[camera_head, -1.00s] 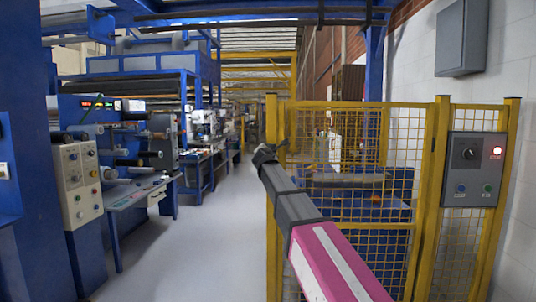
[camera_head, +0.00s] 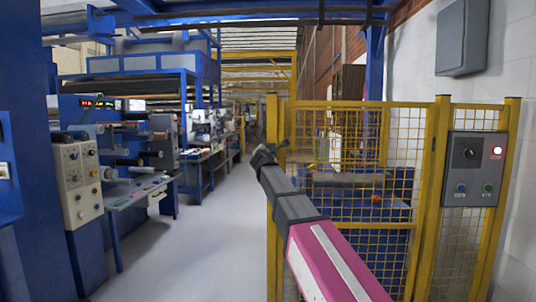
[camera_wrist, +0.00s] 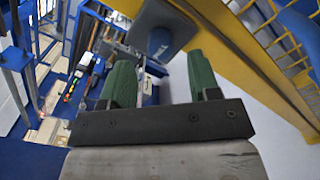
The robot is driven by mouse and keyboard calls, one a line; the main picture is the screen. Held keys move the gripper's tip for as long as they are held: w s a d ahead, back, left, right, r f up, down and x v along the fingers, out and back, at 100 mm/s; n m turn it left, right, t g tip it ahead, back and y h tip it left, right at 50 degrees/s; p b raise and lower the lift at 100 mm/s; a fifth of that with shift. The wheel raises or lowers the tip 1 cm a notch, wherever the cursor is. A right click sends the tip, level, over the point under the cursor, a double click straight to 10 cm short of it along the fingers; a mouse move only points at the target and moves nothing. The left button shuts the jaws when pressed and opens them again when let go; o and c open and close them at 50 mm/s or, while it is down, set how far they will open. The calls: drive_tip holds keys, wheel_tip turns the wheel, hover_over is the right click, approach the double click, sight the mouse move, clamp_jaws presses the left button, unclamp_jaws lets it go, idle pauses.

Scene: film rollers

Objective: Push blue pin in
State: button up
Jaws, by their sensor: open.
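My gripper (camera_head: 264,154) is at the far end of my arm, close beside the yellow gate post (camera_head: 272,185). In the wrist view my gripper (camera_wrist: 159,68) has two green fingers standing apart, with nothing held between them. Ahead of the fingers, beside the yellow frame, is a grey block with a blue face (camera_wrist: 160,42) and white lettering. It lies in line with the gap between the fingers, and it appears just beyond the tips. I cannot tell whether this blue face is the pin or how far in it sits. In the head view my gripper hides this spot.
A yellow mesh fence (camera_head: 345,215) stands right of my gripper. A grey control box (camera_head: 473,170) with blue and green buttons hangs on it. Machines with a button panel (camera_head: 79,180) line the left. The grey aisle floor (camera_head: 205,240) between is clear.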

drive_tip(key=s, duration=0.6)
drive_tip(key=shift+s+a, duration=0.25)
